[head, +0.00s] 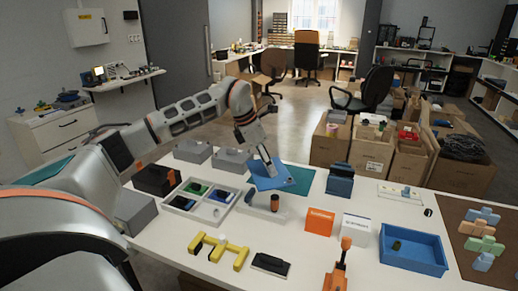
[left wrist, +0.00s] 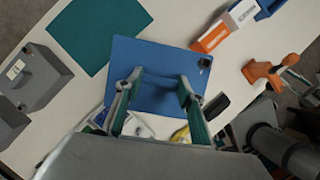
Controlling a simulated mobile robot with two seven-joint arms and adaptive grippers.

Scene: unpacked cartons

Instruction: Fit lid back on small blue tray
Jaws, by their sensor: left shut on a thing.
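A flat blue lid (head: 268,176) hangs tilted in my left gripper (head: 262,158) above the middle of the table. In the left wrist view the lid (left wrist: 150,62) is a broad blue sheet across the fingers, with a small dark spot near one corner. The left gripper (left wrist: 158,92) is shut on it; the exact grip is partly hidden. The blue tray (head: 413,262) stands uncovered at the table's right, with a small dark green thing inside, well apart from the lid. My right gripper is in neither view.
A teal mat (head: 300,181) lies just behind the lid. A white divided tray (head: 209,214) stands left of it. An orange box (head: 319,222), a white box (head: 355,229) and an orange tool (head: 340,270) stand between lid and blue tray. A yellow piece (head: 218,250) lies in front.

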